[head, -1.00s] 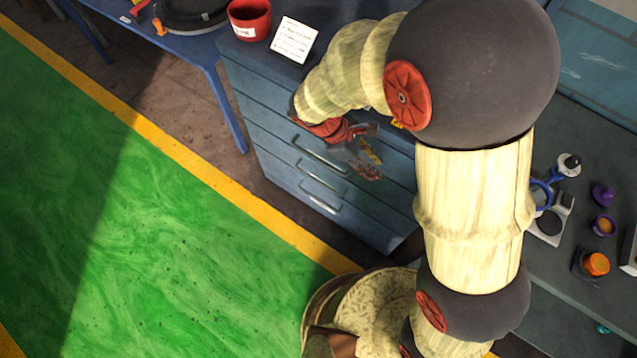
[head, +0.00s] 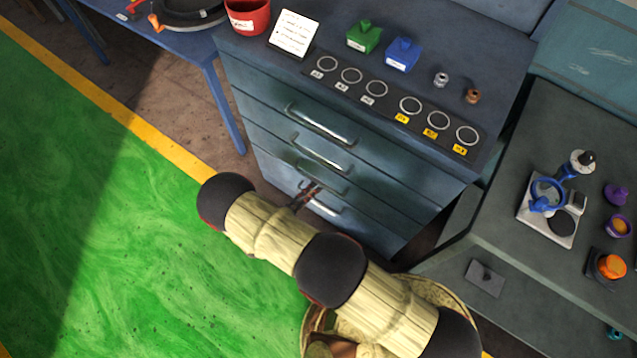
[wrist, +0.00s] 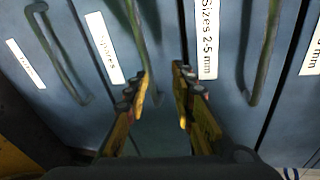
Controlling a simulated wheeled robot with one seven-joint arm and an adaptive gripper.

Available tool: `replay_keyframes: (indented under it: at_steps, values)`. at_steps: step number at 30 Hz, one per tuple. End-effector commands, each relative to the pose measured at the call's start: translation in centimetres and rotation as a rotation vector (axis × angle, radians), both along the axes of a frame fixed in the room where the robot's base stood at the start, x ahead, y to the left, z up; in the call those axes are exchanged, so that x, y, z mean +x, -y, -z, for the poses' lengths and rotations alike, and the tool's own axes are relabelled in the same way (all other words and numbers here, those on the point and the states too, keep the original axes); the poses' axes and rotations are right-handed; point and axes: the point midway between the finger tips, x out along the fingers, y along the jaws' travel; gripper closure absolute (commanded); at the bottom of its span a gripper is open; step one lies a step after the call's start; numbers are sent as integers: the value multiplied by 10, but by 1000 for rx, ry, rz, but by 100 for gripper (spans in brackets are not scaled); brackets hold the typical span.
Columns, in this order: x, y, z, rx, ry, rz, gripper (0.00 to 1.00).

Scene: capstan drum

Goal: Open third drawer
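The blue drawer cabinet (head: 345,140) has a stack of drawers with bar handles, and all look closed. The third drawer's handle (head: 322,179) is the second from the bottom. My gripper (head: 311,190) is low at the cabinet front near this handle, partly hidden behind my arm. In the wrist view my gripper (wrist: 161,80) is open and faces the drawer fronts. The third drawer's handle (wrist: 146,45) runs down between the two fingertips. Whether a finger touches it, I cannot tell.
The cabinet top carries a red pot (head: 248,17), a card (head: 293,35), green (head: 364,37) and blue (head: 402,54) blocks, and a row of rings. A grey bench (head: 500,225) stands at the right. The green floor (head: 100,230) at left is clear.

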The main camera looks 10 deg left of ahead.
Motion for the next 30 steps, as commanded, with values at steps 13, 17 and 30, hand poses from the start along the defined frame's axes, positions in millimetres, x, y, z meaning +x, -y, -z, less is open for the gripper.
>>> replay_keyframes:
  at_steps: [13,17,30]
  values:
    - [26,-2,31,-119,-28,-115,75]
    - [44,6,35,-118,-29,-115,75]
    - [67,14,38,-117,-28,-117,75]
